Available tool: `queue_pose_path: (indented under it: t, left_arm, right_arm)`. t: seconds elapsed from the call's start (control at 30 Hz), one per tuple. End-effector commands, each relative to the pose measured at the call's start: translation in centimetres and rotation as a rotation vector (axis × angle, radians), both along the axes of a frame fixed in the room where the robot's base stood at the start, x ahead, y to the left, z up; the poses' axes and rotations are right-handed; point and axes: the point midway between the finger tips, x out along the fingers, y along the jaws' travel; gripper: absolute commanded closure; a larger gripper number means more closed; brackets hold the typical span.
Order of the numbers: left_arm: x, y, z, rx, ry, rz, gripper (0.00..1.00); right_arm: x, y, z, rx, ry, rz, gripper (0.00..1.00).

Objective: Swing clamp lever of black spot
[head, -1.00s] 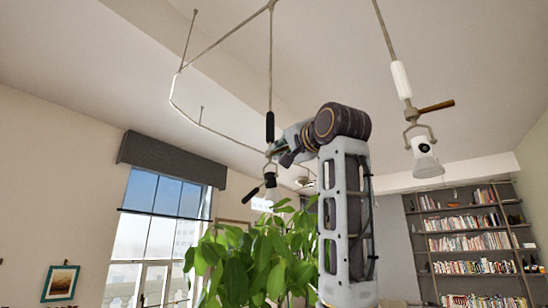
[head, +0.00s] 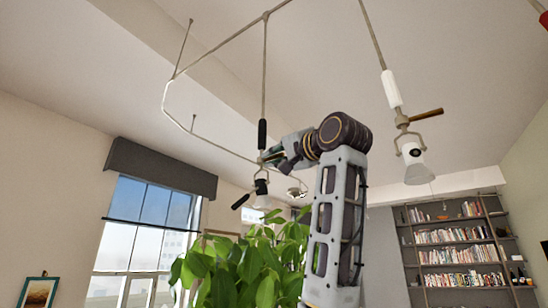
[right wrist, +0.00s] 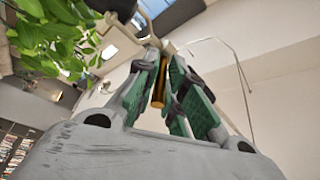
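The black spot (head: 262,187) hangs from the ceiling rail on a thin rod with a black sleeve (head: 262,134). A short black handle (head: 240,201) sticks out from it to the lower left. My right gripper (head: 267,157) is at the clamp just above the lamp head and partly hides it. In the right wrist view, a brown-gold clamp lever (right wrist: 158,83) lies between the green finger pads of the right gripper (right wrist: 162,70). The fingers look closed in on it, with little gap beside it. My left gripper is not in view.
A white spot (head: 414,160) with a brown lever (head: 427,115) hangs to the right. The pale rail (head: 168,95) bends round at the upper left. A bookshelf (head: 455,240) is at the right.

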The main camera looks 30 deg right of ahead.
Motion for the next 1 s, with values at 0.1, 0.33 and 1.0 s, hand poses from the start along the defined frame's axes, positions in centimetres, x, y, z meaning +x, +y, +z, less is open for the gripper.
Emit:
queue_pose_path:
  t: [0.1, 0.33, 1.0]
  left_arm:
    - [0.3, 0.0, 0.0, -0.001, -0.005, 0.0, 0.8]
    - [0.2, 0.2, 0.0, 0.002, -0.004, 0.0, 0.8]
    - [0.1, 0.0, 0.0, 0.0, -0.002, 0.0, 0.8]
  right_arm:
    - [0.0, 0.0, 0.0, 0.0, 0.0, 0.0, 0.8]
    - [0.0, 0.0, 0.0, 0.0, 0.0, 0.0, 0.8]
    - [-5.1, -0.6, -1.1, 0.0, -0.002, 0.0, 0.8]
